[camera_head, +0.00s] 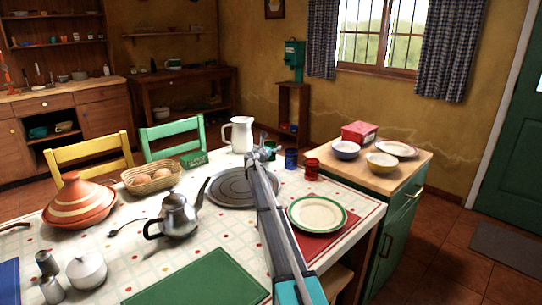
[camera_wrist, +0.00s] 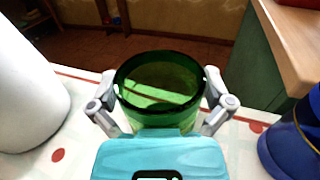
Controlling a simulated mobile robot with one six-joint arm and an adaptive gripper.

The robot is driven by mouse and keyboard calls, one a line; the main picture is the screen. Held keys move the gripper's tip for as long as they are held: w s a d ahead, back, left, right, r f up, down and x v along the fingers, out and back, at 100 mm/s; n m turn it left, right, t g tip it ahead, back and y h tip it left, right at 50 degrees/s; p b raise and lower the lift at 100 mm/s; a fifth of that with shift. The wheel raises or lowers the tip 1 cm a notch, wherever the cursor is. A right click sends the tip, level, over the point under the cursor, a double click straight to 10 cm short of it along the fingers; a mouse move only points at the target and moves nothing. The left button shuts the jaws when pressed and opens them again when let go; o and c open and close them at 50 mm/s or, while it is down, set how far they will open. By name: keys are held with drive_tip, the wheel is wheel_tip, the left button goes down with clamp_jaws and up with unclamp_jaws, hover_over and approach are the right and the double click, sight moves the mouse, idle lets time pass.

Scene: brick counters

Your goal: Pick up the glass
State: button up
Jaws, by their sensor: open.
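The green glass (camera_wrist: 158,112) stands upright on the table in the wrist view, its round rim toward my camera. My gripper (camera_wrist: 160,84) is open, with one finger on each side of the glass; I cannot tell whether they touch it. In the head view the green glass (camera_head: 272,146) is small and partly hidden behind my gripper (camera_head: 264,152) at the table's far side.
A white pitcher (camera_head: 239,136) stands left of the glass and a blue cup (camera_head: 291,159) right of it. A red cup (camera_head: 312,168) is farther right. A round grey plate (camera_head: 232,188) and a rimmed plate (camera_head: 317,213) lie nearer.

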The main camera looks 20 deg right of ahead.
idle(0.6)
drive_tip(key=c, duration=1.1)
